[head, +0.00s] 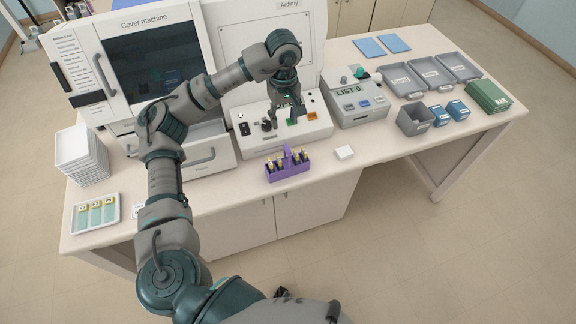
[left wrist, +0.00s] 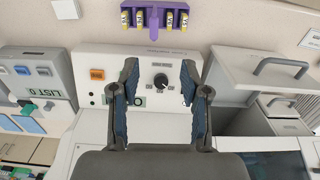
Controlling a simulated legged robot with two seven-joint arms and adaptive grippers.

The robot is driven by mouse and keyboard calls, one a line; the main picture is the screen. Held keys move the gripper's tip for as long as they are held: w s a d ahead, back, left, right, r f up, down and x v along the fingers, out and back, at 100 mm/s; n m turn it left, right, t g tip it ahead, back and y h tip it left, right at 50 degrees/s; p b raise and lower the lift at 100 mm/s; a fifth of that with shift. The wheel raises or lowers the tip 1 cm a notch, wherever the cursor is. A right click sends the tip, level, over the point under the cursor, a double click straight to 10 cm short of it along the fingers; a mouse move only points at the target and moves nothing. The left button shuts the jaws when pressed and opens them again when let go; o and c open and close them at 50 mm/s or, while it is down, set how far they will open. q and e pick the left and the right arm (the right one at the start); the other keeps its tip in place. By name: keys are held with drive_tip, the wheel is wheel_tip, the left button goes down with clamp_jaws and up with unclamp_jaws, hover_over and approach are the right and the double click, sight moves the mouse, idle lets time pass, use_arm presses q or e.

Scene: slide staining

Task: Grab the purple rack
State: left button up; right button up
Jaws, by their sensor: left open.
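The purple rack (head: 288,168) stands near the front edge of the table in the head view, with a raised handle and several yellow-topped slides or vials in it. It also shows at the top of the left wrist view (left wrist: 155,32), with its handle pointing toward my gripper. My left gripper (head: 286,117) is open and empty over the front panel of the staining machine, behind the rack. In the left wrist view its two fingers (left wrist: 158,92) are spread on either side of a black knob, apart from the rack. My right gripper is not in view.
The cover machine (head: 128,22) and the machine's panel (head: 285,132) stand behind the rack. A stack of white trays (head: 80,158) and a slide tray (head: 108,222) are at left. Grey bins (head: 415,122) are at right.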

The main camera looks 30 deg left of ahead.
use_arm(q)
drive_tip(key=p, duration=0.1)
approach(287, 148)
drive_tip(key=f, duration=0.5)
drive_tip(key=shift+s+a+f, duration=0.1)
drive_tip(key=shift+s+f, duration=0.15)
drive_tip(key=shift+s, duration=0.1)
drive_tip(key=f, duration=0.1)
drive_tip(key=f+p, duration=0.1)
drive_tip(key=f, duration=0.1)
drive_tip(key=w+f+p, duration=0.1)
drive_tip(key=f, duration=0.1)
drive_tip(key=shift+f, duration=0.3)
drive_tip(key=shift+r, duration=0.1)
clamp_jaws()
